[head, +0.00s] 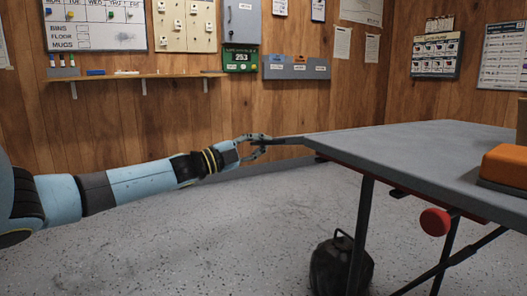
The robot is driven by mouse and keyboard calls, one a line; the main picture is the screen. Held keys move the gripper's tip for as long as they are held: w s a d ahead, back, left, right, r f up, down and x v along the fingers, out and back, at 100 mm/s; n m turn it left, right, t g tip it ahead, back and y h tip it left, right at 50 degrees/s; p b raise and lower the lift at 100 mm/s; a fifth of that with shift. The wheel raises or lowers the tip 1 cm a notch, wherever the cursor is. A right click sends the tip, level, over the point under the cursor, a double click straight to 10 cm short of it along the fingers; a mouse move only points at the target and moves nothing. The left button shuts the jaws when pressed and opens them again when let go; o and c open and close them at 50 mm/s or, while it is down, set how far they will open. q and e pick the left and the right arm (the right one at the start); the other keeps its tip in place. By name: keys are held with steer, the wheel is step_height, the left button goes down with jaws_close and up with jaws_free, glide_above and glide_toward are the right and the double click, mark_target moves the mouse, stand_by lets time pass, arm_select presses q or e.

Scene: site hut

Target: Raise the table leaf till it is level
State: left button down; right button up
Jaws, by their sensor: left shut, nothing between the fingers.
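The table (400,143) stands at the right, with a flat grey top, dark legs and a red strip under its near left edge. No separate hanging leaf or seam is clear, so I cannot tell which part is the leaf. A red round knob (435,222) sits below the top's near side. My left gripper (294,140) is shut and empty, its dark fingertips at the far left corner of the top. I cannot tell whether they touch it. My right gripper is not in view.
An orange object (505,166) and part of a brown box (522,122) are on the tabletop at the right. A black bag-like object (341,266) stands on the floor by the table leg. A narrow wooden shelf (170,75) runs along the wall. The floor at left is clear.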

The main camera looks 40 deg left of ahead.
arm_select(q)
steer(key=shift+a+r+m+h+p, duration=0.15)
steer(key=shift+r+m+p, duration=0.2)
steer(key=shift+r+m, duration=0.4)
steer(key=shift+r+m+h+p, duration=0.15)
steer(key=shift+r+m+p, duration=0.15)
steer(key=shift+r+m, duration=0.75)
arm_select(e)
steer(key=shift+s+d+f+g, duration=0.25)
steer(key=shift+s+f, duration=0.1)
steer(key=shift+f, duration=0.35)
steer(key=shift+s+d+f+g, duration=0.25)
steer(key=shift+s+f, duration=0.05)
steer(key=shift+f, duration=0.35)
arm_select(q)
steer(key=c, duration=1.7)
jaws_free()
steer(key=shift+s+r, duration=0.1)
steer(key=shift+s, duration=0.05)
steer(key=o, duration=0.3)
steer(key=v, duration=1.2)
